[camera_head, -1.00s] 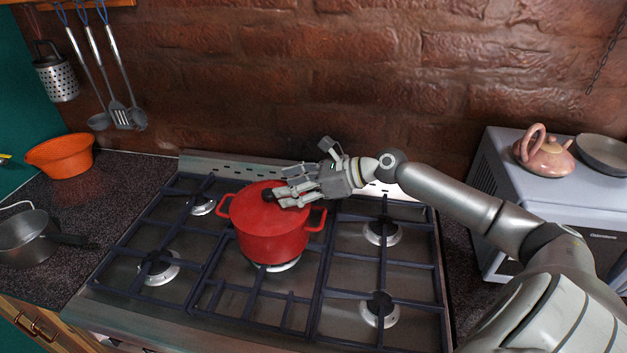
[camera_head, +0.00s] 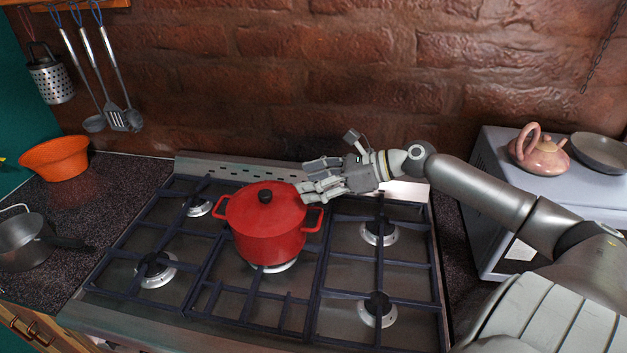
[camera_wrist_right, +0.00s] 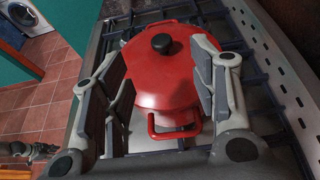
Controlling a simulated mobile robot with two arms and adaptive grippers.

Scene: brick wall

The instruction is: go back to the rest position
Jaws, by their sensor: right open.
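My right gripper (camera_head: 304,178) is open and empty, just right of the red pot's lid in the head view. The red pot (camera_head: 268,238) stands upright on the middle of the stove with its lid on. The lid has a black knob (camera_head: 265,196), which is clear of the fingers. In the right wrist view the pot (camera_wrist_right: 165,85) shows beyond and between the spread fingers (camera_wrist_right: 160,95), with one side handle toward the gripper. I cannot tell whether a finger touches the pot's rim.
The stove grate (camera_head: 200,270) has several free burners around the pot. A grey appliance (camera_head: 490,180) at the right carries a pink teapot (camera_head: 540,155) and a grey pan (camera_head: 602,152). An orange bowl (camera_head: 55,160) and a grey saucepan (camera_head: 25,245) stand on the left counter. A brick wall (camera_head: 330,80) rises behind.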

